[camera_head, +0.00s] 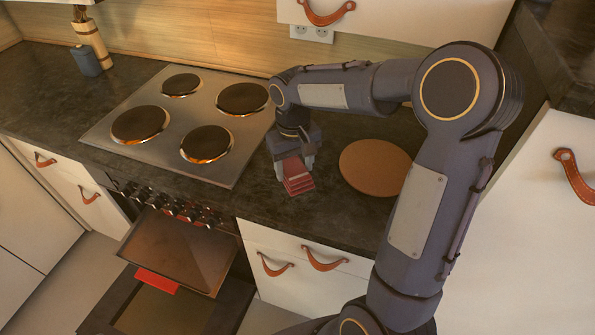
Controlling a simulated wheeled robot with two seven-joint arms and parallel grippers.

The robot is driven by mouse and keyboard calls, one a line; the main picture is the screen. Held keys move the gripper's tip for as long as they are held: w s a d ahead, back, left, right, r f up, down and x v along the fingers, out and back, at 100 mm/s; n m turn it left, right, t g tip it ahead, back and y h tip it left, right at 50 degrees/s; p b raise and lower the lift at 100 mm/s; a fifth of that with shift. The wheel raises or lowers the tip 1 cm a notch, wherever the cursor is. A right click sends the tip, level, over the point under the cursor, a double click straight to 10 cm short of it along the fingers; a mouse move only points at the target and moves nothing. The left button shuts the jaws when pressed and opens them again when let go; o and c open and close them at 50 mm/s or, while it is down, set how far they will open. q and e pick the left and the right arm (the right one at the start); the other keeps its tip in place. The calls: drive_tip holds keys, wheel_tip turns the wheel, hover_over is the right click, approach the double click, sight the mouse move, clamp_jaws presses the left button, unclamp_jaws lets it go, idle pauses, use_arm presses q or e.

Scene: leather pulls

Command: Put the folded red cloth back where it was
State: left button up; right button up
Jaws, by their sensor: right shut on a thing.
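The folded red cloth (298,182) is a small stack of red layers with pale edges. It is at the front part of the dark counter (245,207), between the stove and a round board. My right gripper (296,160) points down and is shut on the cloth's upper end. I cannot tell whether the cloth touches the counter or hangs just above it. Another flat red piece (157,281) shows lower down, at the open oven. My left gripper is not in view.
A hob (170,125) with several round plates lies left of my gripper. A round brown board (374,167) is close on the right. The oven door (165,310) is open, with a tray (180,250) above it. A blue-grey cup and wooden container stand at back left.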

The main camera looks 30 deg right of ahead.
sight(298, 176)
drive_tip(key=shift+w+d+f, duration=0.25)
drive_tip(key=shift+d+f, duration=0.1)
drive_tip(key=shift+f, duration=0.2)
drive_tip(key=shift+w+d+f, duration=0.25)
drive_tip(key=shift+d+f, duration=0.1)
drive_tip(key=shift+f, duration=0.15)
drive_tip(key=shift+w+d+f, duration=0.15)
drive_tip(key=shift+f, duration=1.6)
drive_tip(key=shift+f, duration=0.25)
drive_tip(key=o, duration=1)
drive_tip(key=shift+r, duration=0.1)
drive_tip(key=shift+o, duration=0.2)
